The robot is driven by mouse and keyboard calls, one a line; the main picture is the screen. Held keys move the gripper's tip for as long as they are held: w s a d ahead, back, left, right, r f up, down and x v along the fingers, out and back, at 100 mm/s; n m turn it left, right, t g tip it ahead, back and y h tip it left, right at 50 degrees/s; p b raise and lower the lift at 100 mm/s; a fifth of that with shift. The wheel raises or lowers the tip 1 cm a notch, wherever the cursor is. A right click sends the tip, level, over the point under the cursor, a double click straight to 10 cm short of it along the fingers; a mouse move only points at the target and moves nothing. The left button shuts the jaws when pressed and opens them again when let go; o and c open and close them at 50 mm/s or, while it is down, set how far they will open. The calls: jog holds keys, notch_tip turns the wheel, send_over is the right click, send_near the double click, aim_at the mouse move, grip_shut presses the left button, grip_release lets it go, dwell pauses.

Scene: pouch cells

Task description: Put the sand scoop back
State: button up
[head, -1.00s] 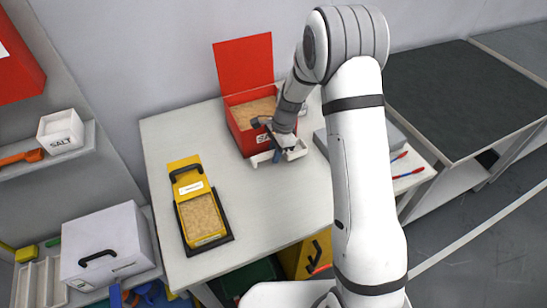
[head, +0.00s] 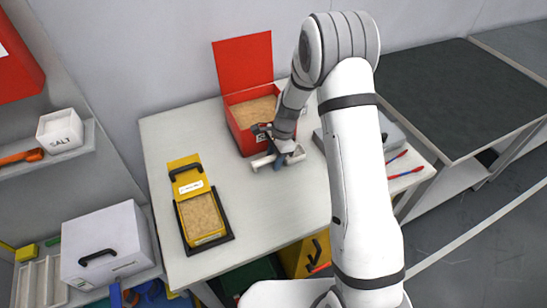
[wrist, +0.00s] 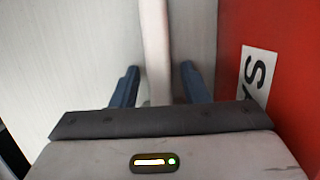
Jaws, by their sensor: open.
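My gripper (head: 277,162) is low over the white table, close in front of the open red sand box (head: 250,138). In the wrist view its two blue fingers (wrist: 160,78) stand apart, with a pale bar (wrist: 156,45) between them. The bar shows a gap to each finger. In the head view a pale piece (head: 262,162) shows on both sides of the gripper, beside the box. It may be the sand scoop or its holder; I cannot tell which, since the gripper hides its middle. The box's label (wrist: 258,75) shows partly in the wrist view.
A yellow sand-filled case (head: 202,215) with a black handle stands on the table (head: 165,140) at left. The box's red lid (head: 243,62) stands upright behind it. A grey case (head: 392,135) and red-blue pens (head: 405,172) lie at right. The table's front middle is clear.

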jog(key=b+v, duration=0.1)
jog(key=v, duration=1.1)
jog(key=s+d+r+n+t+h, duration=0.15)
jog(key=s+d+r+n, duration=0.35)
jog(key=s+r, duration=0.6)
jog(key=s+d+r+n+t, duration=0.1)
jog(key=s+n, duration=0.3)
jog(key=s, duration=0.4)
jog(key=s+d+r+n+t, duration=0.1)
jog(key=s+d+n, duration=0.3)
jog(key=s, duration=0.4)
jog(key=shift+s+d+r+h, duration=0.15)
jog(key=shift+s+r+h, duration=0.05)
jog(key=shift+r+h, duration=0.3)
jog(key=shift+t, duration=0.25)
jog(key=shift+c, duration=0.5)
